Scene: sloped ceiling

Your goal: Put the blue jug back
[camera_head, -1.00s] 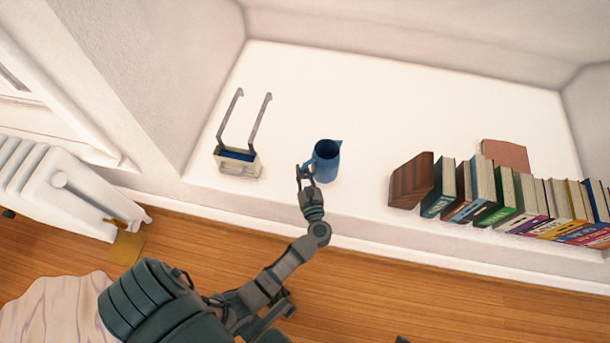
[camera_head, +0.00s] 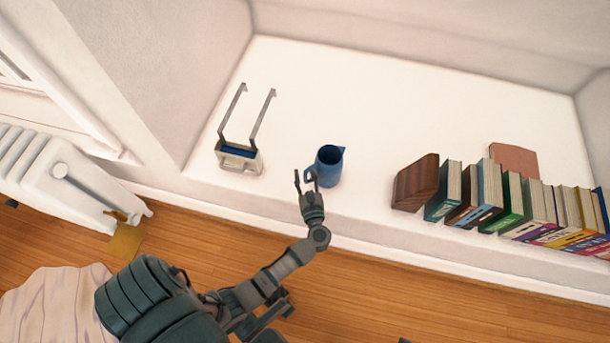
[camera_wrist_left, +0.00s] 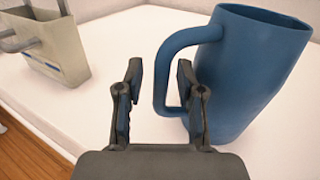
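The blue jug (camera_head: 331,168) stands upright on the white ledge (camera_head: 400,110), its handle facing left toward my gripper. It also shows large at the right of the left wrist view (camera_wrist_left: 250,75). My left gripper (camera_head: 305,175) is at the handle side of the jug, fingers spread apart. In the left wrist view, the gripper (camera_wrist_left: 159,72) is open, and the handle (camera_wrist_left: 162,75) appears between the fingers, nearer the right one. I cannot tell whether a finger touches it. My right gripper is not in view.
A cream box with two upright grey arms (camera_head: 239,158) stands left of the jug. A wooden block (camera_head: 416,183) and a row of books (camera_head: 490,193) stand to the right. The ledge behind the jug is clear. A white radiator (camera_head: 50,180) is at the far left.

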